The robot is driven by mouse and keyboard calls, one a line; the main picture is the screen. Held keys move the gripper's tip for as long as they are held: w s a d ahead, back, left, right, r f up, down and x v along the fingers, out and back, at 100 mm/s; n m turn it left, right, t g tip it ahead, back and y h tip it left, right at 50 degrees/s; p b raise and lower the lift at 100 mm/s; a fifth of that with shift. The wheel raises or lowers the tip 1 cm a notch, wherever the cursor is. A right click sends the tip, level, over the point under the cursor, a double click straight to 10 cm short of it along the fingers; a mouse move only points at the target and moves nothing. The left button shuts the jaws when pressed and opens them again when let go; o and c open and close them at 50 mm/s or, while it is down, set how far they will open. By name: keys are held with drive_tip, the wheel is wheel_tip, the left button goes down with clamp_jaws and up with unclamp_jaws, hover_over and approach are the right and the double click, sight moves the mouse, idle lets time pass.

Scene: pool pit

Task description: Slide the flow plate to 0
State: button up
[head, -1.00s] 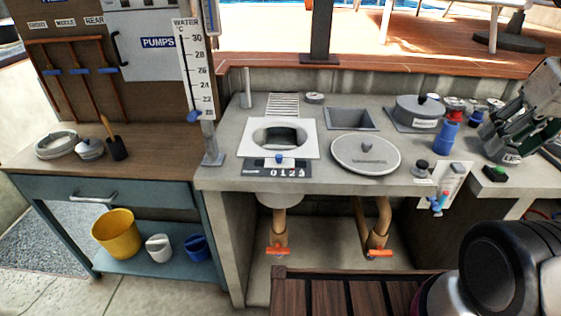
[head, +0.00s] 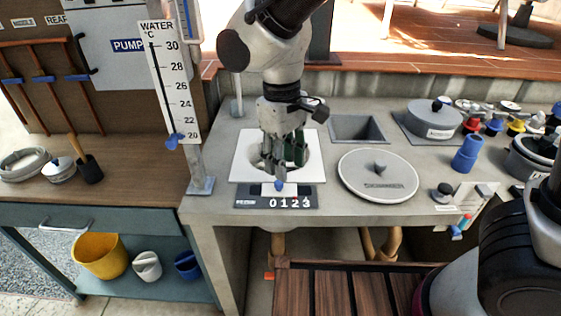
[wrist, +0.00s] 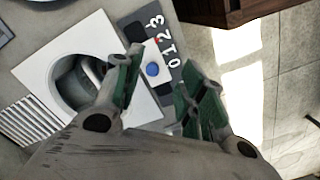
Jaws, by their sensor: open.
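The flow plate (head: 289,189) is a small white slide with a blue knob (head: 279,184), at the front edge of the white square skimmer opening on the counter. A dark scale strip (head: 248,202) reading 0 1 2 3 lies in front of it. In the wrist view a small red mark shows beside the 2, and the blue knob (wrist: 153,69) is nearer the 0. My gripper (head: 281,172) points down over the opening's front part, open and empty. In the wrist view its fingers (wrist: 161,60) appear on either side of the knob; contact cannot be told.
A round grey lid (head: 378,176) lies right of the opening, with a square recess (head: 358,128) behind it. The thermometer board (head: 171,80) stands on a post to the left. A slatted wooden surface (head: 345,290) is in front, below the counter.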

sight(279, 182)
drive_tip(key=shift+w+a+r, duration=0.4)
drive_tip(key=shift+w+a, duration=0.2)
drive_tip(key=shift+w, duration=0.25)
drive_tip(key=shift+w+a+m+y, duration=0.1)
drive_tip(key=shift+a+m+y, duration=0.05)
drive_tip(key=shift+m+y, duration=0.15)
wheel_tip(279, 182, down, 8)
drive_tip(key=shift+r, duration=0.15)
clamp_jaws()
